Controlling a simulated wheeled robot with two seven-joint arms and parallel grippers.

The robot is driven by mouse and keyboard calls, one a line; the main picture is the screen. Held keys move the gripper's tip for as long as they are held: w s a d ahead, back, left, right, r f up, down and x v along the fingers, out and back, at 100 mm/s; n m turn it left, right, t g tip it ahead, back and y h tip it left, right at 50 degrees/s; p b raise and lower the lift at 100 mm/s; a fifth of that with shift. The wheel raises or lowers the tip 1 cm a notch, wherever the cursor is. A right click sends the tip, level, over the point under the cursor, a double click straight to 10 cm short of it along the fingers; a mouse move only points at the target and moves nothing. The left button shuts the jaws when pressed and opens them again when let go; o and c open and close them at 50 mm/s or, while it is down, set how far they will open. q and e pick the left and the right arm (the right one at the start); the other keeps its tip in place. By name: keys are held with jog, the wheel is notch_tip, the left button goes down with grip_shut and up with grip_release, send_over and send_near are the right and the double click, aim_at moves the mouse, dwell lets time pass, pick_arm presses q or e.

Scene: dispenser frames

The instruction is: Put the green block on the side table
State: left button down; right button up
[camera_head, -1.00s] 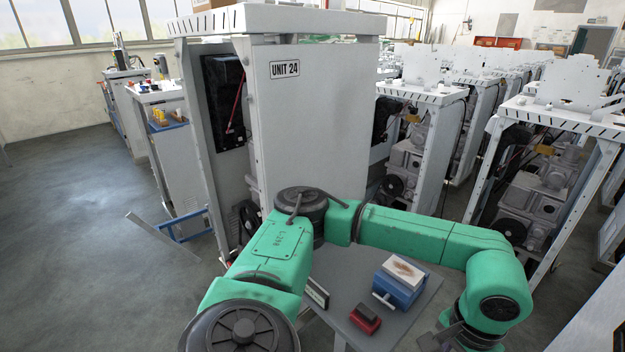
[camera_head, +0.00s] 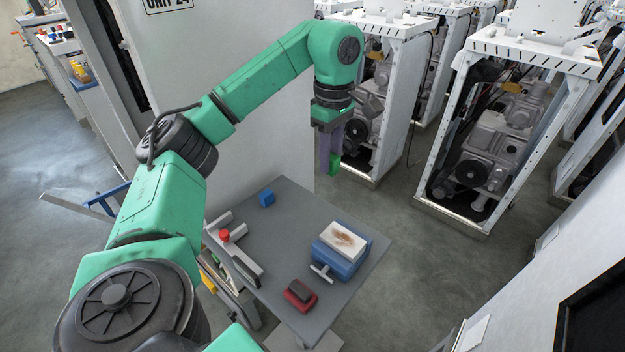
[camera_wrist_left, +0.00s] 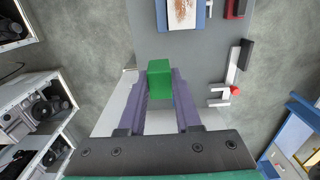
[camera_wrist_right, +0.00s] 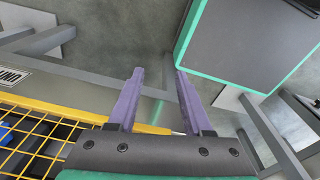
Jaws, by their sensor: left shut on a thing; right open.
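My left gripper (camera_head: 332,150) is shut on the green block (camera_head: 334,165) and holds it in the air, beyond the far edge of the grey side table (camera_head: 285,255) in the head view. In the left wrist view the green block (camera_wrist_left: 160,80) sits between the purple fingertips, with the grey table top (camera_wrist_left: 200,55) below and past it. My right gripper (camera_wrist_right: 160,88) is open and empty in the right wrist view, low and away from the table top.
On the table are a blue block (camera_head: 267,198), a blue vise-like device (camera_head: 342,252) with a light plate, a red and black item (camera_head: 299,294) and a grey fixture with a red knob (camera_head: 224,235). Bare top lies between them. A tall white cabinet (camera_head: 215,100) stands behind.

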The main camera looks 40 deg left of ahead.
pick_arm(q)
jog(key=b, duration=0.5)
send_over(325, 228)
notch_tip(325, 228, down, 10)
notch_tip(325, 228, down, 8)
jog(key=shift+s+f+p, duration=0.1)
jog(key=shift+s+p, duration=0.05)
jog(key=shift+p, duration=0.55)
jog(key=shift+f, duration=0.3)
pick_arm(e)
jog(key=f, duration=0.2)
jog(key=s+f, duration=0.1)
jog(key=f, duration=0.1)
jog(key=shift+a+f, duration=0.1)
jog(key=shift+f, duration=0.3)
pick_arm(q)
jog(key=shift+f, duration=0.1)
jog(key=c, duration=0.6)
grip_release()
